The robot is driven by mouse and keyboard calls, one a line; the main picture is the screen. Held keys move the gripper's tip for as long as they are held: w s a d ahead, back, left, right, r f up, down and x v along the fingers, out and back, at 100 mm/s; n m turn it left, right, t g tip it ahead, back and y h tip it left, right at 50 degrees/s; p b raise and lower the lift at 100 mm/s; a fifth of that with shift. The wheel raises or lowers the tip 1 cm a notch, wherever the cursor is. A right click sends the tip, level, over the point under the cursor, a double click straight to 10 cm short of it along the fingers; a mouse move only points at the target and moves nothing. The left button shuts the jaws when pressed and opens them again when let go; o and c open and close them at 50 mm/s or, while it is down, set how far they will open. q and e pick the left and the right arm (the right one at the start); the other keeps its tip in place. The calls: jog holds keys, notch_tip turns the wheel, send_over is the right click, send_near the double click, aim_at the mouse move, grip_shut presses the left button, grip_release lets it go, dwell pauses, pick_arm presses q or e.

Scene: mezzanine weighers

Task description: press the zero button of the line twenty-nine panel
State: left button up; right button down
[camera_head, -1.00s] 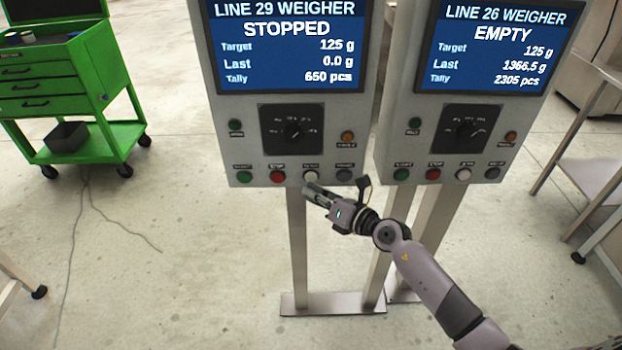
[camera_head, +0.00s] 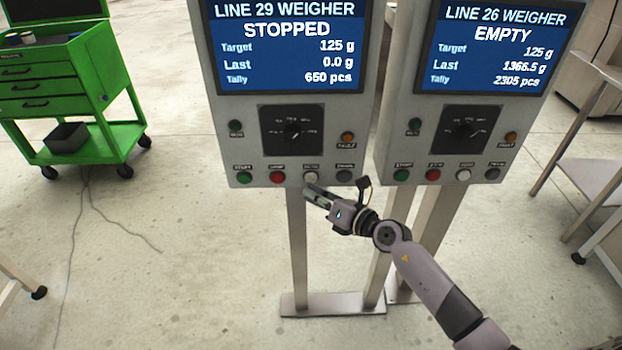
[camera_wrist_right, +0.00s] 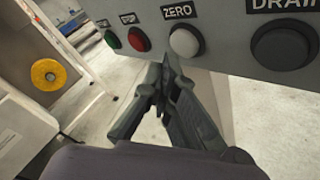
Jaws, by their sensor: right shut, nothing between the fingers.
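The line 29 panel (camera_head: 290,100) stands in the middle of the head view, its screen reading STOPPED and Last 0.0 g. Its white zero button (camera_head: 311,177) sits in the bottom row, between the red button (camera_head: 278,177) and the dark drain button (camera_head: 344,176). In the right wrist view the zero button (camera_wrist_right: 186,42) shows under its ZERO label. My right gripper (camera_head: 308,189) is shut and empty, its tips just below the zero button in the picture. The wrist view shows the fingertips (camera_wrist_right: 165,68) near the button's lower left; I cannot tell whether they touch. My left gripper is out of view.
The line 26 panel (camera_head: 455,110) stands close on the right with a similar button row. A green tool cart (camera_head: 70,85) is at the left. A metal table (camera_head: 590,150) is at the right edge.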

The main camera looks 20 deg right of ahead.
jog(key=shift+w, duration=0.15)
jog(key=shift+w+d, duration=0.15)
jog(key=shift+w, duration=0.1)
jog(key=shift+w+d, duration=0.15)
jog(key=shift+w, duration=0.25)
dwell(0.9)
jog(key=shift+s+a+p, duration=0.25)
jog(key=shift+s+p, duration=0.25)
jog(key=shift+s, duration=0.3)
